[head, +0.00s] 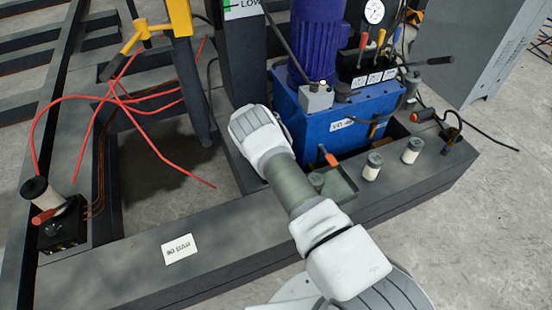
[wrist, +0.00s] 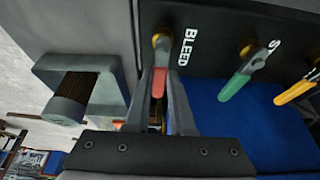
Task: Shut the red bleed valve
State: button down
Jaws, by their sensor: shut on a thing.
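The red bleed valve handle (wrist: 158,82) hangs from a brass-coloured fitting (wrist: 162,45) on a black panel, beside the white word BLEED. My gripper (wrist: 160,88) is shut on this handle, with one finger on each side of it. The lower part of the handle lies between the fingers. In the head view my arm reaches toward the left side of the blue power unit (head: 338,130). My gripper and the bleed valve are hidden there behind the arm.
In the wrist view a green handle (wrist: 240,82) and a yellow-orange handle (wrist: 294,92) hang to the right of the bleed valve. A grey bracket (wrist: 110,88) is close on the left. Red hoses (head: 130,100) lie left of my arm in the head view.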

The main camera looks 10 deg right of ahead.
jog(key=shift+d, duration=0.1)
jog(key=c, duration=0.8)
grip_release()
jog(key=shift+o, duration=0.2)
jog(key=p+v, duration=0.4)
jog(key=v, duration=1.3)
jog(key=shift+a+p, duration=0.2)
jog(key=shift+p, duration=0.2)
jog(key=shift+s+r, duration=0.15)
